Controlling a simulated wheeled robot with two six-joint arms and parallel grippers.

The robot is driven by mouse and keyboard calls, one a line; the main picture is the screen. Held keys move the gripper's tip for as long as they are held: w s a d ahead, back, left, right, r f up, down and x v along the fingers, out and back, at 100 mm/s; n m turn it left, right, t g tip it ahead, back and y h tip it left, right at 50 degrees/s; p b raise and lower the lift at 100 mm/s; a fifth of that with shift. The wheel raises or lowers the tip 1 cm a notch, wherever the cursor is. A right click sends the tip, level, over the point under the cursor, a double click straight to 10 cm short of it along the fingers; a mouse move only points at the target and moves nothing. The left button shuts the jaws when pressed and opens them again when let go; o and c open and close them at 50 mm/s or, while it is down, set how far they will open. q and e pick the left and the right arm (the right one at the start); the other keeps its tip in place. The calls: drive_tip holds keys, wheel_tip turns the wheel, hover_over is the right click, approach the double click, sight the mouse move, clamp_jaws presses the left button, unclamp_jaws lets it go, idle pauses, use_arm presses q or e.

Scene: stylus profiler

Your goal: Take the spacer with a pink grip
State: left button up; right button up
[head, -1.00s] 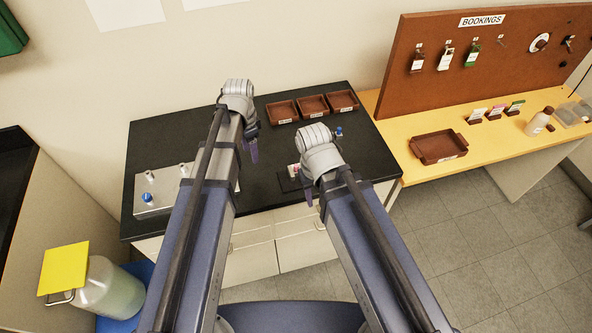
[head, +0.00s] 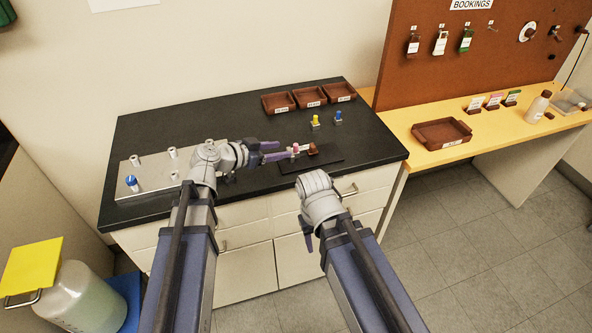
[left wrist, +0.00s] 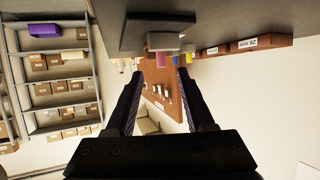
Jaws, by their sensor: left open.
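The spacer with a pink grip (head: 295,149) stands on a dark mat (head: 330,160) on the black bench, just beyond the left gripper's fingertips. My left gripper (head: 279,151) is open and low over the bench, its fingers pointing right at the pink grip. In the left wrist view, which is upside down, the pink grip (left wrist: 161,60) lies between and just ahead of the open fingertips (left wrist: 160,78). No contact shows. My right gripper (head: 308,242) hangs in front of the bench, mostly hidden by its own wrist; its jaws cannot be made out.
A brown-gripped piece (head: 313,149) stands close right of the pink one. Yellow (head: 316,121) and blue (head: 338,116) pieces stand behind. Brown trays (head: 309,98) line the bench's back. A metal plate (head: 150,172) with several posts lies left.

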sight(296, 151)
use_arm(q)
drive_tip(key=shift+t, duration=0.3)
drive_tip(key=shift+f+b+x, duration=0.1)
drive_tip(key=shift+b+x, duration=0.75)
drive_tip(key=shift+x, duration=1.1)
drive_tip(key=shift+f+b+x, duration=0.15)
drive_tip(key=shift+b+x, duration=0.7)
drive_tip(key=shift+x, duration=1.1)
drive_tip(key=shift+a, duration=0.1)
clamp_jaws()
